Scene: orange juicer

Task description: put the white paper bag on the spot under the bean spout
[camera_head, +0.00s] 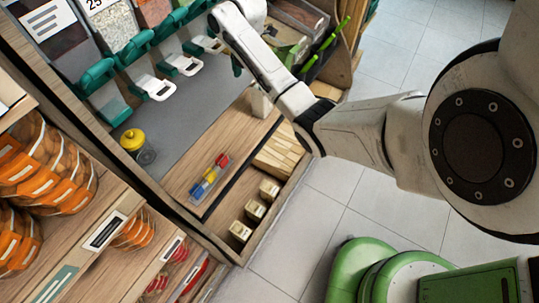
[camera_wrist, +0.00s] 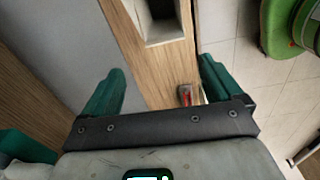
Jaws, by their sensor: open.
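My gripper (camera_wrist: 158,85) is open in the wrist view, its two green fingers apart over a strip of wood with nothing held between them. In the head view my arm crosses the upper middle, and I cannot clearly make out the fingers there. A small pale upright item (camera_head: 261,103), possibly the white paper bag, stands on the wooden counter beside my forearm, partly hidden by it. Bean dispensers with green spouts (camera_head: 97,77) and white handles (camera_head: 154,87) line the back of the counter at upper left. I cannot tell which spot is meant.
A clear tray (camera_head: 208,178) of coloured items lies near the front edge. Several small boxes (camera_head: 255,210) sit lower. Tiled floor (camera_head: 330,215) lies right.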

